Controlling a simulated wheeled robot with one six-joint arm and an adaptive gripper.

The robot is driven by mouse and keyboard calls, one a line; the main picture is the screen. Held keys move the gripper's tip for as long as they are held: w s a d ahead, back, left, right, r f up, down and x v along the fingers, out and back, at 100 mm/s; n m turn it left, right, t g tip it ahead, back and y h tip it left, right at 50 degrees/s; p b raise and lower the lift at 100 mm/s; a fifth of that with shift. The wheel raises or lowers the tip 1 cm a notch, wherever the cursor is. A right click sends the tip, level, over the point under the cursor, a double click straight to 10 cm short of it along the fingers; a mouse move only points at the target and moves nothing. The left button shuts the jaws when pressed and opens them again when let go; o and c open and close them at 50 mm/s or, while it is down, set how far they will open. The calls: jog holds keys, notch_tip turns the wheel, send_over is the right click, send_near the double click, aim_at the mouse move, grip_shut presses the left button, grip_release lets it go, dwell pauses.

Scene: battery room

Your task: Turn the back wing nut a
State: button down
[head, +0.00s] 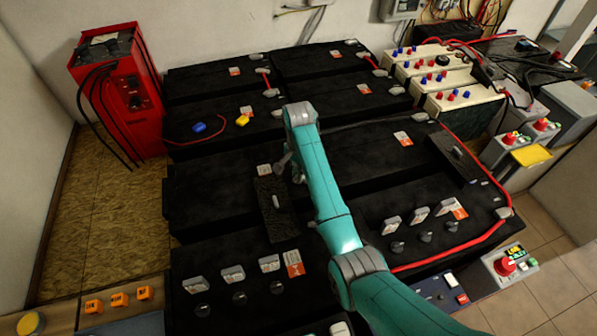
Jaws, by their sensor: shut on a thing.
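A dark plate (275,222) lies across the black battery cases left of my arm. A small grey wing nut (277,201) stands on it, apart from my gripper. My gripper (283,168) points down at the plate's back end, behind that nut. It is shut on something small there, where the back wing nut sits. The gripper and wrist hide most of that nut, so its angle cannot be told.
My teal arm crosses the middle of the batteries. A similar plate (455,158) lies at the right, near a red cable (465,240). A red charger (120,95) stands at back left. Grey connectors (233,273) and dark knobs line the front batteries.

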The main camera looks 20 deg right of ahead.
jog(key=m, duration=0.3)
jog(key=shift+m, duration=2.1)
jog(key=c, duration=1.2)
grip_release()
